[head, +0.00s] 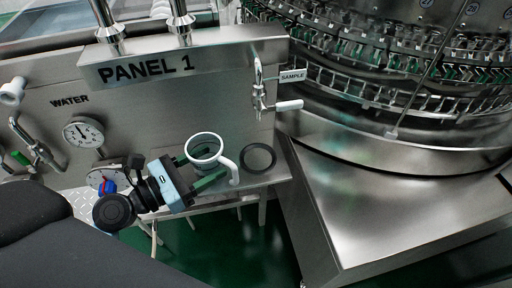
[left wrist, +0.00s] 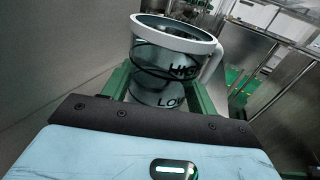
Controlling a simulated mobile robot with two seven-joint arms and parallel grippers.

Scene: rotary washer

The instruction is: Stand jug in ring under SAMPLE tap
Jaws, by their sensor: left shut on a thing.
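The jug (head: 204,149) is a clear cup with a white rim and a white handle. In the left wrist view the jug (left wrist: 158,90) stands between green fingers and bears dark level lines and lettering. My left gripper (head: 207,167) is shut around the jug's body, to the left of the ring. The dark ring (head: 258,157) lies on the steel shelf below the SAMPLE tap (head: 260,95) and looks empty. The jug's handle reaches toward the ring in the head view. Whether the jug touches the shelf is unclear. My right gripper is not in view.
A steel shelf (head: 277,174) runs along the panel's foot. The WATER gauge (head: 83,133) and its tap (head: 30,143) are at the left. The rotary washer (head: 400,75) and a steel cover (head: 385,200) stand close on the right.

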